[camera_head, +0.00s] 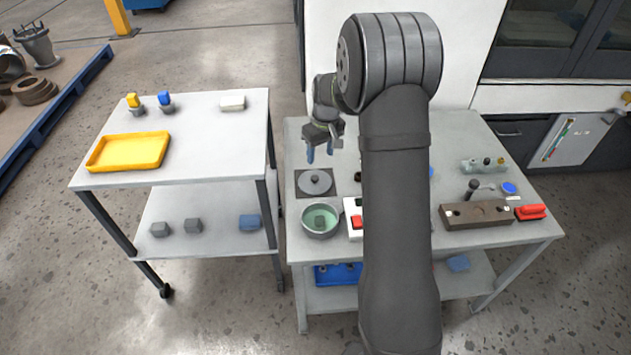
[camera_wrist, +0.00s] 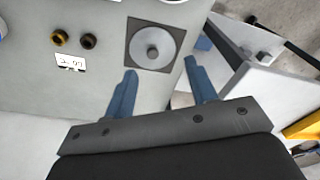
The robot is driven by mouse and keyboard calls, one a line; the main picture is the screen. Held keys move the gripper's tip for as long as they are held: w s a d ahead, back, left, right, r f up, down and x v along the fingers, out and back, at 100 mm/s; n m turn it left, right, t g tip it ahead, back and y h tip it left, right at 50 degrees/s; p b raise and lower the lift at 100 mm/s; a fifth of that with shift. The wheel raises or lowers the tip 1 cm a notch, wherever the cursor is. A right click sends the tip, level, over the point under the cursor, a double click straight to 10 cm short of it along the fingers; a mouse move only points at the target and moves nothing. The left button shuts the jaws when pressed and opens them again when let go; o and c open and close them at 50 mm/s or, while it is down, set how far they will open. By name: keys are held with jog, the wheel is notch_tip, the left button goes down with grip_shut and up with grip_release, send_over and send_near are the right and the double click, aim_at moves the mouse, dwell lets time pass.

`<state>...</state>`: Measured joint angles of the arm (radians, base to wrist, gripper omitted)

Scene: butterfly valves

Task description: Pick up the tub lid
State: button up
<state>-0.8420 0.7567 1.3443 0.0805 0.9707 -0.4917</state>
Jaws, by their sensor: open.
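The tub lid (camera_head: 315,182) is a round grey disc with a small knob in its middle. It lies flat on a dark square mat (camera_head: 299,191) near the left edge of the right-hand table. In the wrist view the lid (camera_wrist: 153,47) shows just beyond the fingers, between their lines. My gripper (camera_head: 320,153) is above the table, over the back side of the lid and apart from it. Its two blue fingers (camera_wrist: 160,90) are spread open with nothing between them. A round tub (camera_head: 320,219) with green inside and a dark block in it stands in front of the mat.
A white box with red switches (camera_head: 356,222) stands right of the tub. A brown block (camera_head: 476,214), a red-handled item (camera_head: 531,212) and small fittings sit further right. A white cart (camera_head: 200,111) with a yellow tray (camera_head: 129,152) stands left, across a gap. My arm hides the table's middle.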

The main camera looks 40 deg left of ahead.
jog(key=w+a+n, duration=0.3)
jog(key=w, duration=0.1)
send_over(315, 177)
jog(key=d, duration=0.2)
jog(key=shift+y, duration=0.3)
jog(key=f, duration=1.2)
jog(key=shift+s+a, duration=0.25)
jog(key=shift+s, duration=0.05)
jog(key=shift+w+a+f, duration=0.1)
jog(key=shift+a+f, duration=0.1)
jog(key=shift+f, duration=0.7)
jog(key=shift+w+a+f, duration=0.1)
jog(key=shift+a+f, duration=0.1)
jog(key=shift+f, duration=0.65)
jog(key=shift+w+a+f, duration=0.1)
jog(key=shift+a+f, duration=0.1)
jog(key=shift+f, duration=0.7)
jog(key=c, duration=1.1)
